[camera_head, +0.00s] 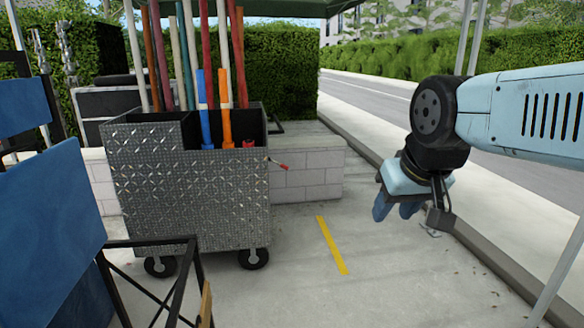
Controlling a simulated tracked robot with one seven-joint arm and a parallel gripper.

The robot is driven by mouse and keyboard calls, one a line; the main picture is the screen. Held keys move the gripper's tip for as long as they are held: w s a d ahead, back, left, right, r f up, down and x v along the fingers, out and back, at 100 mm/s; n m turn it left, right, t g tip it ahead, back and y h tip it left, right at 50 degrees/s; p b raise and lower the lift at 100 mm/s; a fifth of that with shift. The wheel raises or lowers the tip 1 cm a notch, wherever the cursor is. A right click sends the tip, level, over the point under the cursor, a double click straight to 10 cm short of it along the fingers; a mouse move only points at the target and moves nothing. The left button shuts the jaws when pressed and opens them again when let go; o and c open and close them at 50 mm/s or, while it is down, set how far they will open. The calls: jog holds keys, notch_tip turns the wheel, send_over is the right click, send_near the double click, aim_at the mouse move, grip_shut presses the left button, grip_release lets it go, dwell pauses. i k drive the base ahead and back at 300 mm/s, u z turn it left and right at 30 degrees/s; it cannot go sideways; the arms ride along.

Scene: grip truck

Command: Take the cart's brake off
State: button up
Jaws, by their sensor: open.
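The cart (190,200) is a grey diamond-plate metal box on black wheels, standing left of centre. Several coloured poles stand upright in it. A small lever with a red tip (282,167) sticks out from its right side near the top edge; it may be the brake handle. My gripper (397,212) hangs at the right, pointing down, open and empty. It is well to the right of the cart and the lever, touching neither. The blue fingers are partly hidden behind the gripper's body.
A low white block wall (312,172) runs behind the cart. A yellow line (331,245) marks the pavement between cart and gripper, where the ground is clear. A black metal frame (150,243) and blue panels (45,200) stand at the left front. A thin post (560,265) stands at far right.

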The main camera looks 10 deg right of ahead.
aim_at(281, 165)
jog(key=k, duration=0.4)
jog(key=u, duration=0.2)
jog(key=i, duration=2.2)
jog(key=z, duration=0.2)
jog(key=i, duration=1.3)
jog(key=z, duration=0.5)
